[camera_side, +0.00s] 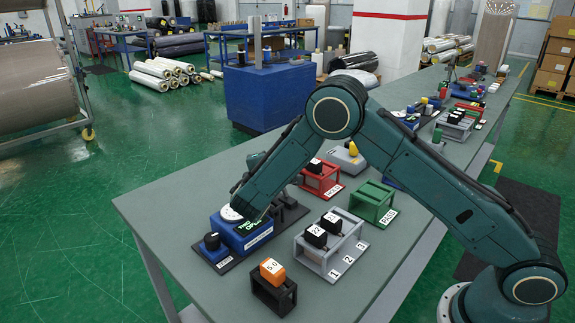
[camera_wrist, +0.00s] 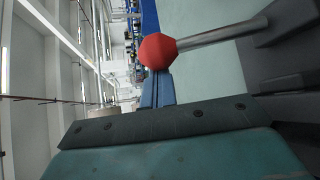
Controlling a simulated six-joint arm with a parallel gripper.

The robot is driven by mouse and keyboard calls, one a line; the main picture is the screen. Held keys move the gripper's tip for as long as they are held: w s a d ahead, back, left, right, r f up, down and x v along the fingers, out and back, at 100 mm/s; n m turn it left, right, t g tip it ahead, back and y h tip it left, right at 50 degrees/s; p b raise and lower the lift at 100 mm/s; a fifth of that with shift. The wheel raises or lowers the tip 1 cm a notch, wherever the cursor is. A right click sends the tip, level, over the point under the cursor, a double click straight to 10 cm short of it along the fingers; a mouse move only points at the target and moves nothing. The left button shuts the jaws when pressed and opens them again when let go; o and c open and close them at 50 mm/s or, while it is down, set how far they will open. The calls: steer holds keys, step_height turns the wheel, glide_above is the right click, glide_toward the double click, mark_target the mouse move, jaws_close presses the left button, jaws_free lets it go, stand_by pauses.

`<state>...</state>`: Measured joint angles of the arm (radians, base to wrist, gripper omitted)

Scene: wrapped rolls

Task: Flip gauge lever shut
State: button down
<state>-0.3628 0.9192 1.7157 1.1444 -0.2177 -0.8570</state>
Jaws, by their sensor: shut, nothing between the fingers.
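The blue gauge (camera_side: 240,233) sits on a dark base plate at the left end of the table, with a black knob and a dark display with green lettering that seems to include "OPEN". Its lever, a metal rod (camera_wrist: 222,33) with a red knob (camera_wrist: 157,50), shows in the wrist view, running left from a dark block (camera_wrist: 285,45). In the side view the lever is not clear. My gripper (camera_side: 262,215) is shut and empty, low at the gauge and largely hidden by my arm. I cannot tell whether it touches the lever.
A black holder with an orange block (camera_side: 272,268) stands in front of the gauge. A grey rack (camera_side: 330,251) with black blocks, a red rack (camera_side: 321,184) and a green rack (camera_side: 372,205) stand to the right. The table's front left corner (camera_side: 190,265) is bare.

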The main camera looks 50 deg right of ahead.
steer(key=shift+s+r, duration=0.1)
steer(key=s, duration=1.1)
stand_by(0.5)
steer(key=shift+s+d, duration=0.1)
stand_by(0.4)
steer(key=v, duration=1.4)
steer(key=shift+w+r, duration=0.2)
steer(key=shift+w, duration=0.05)
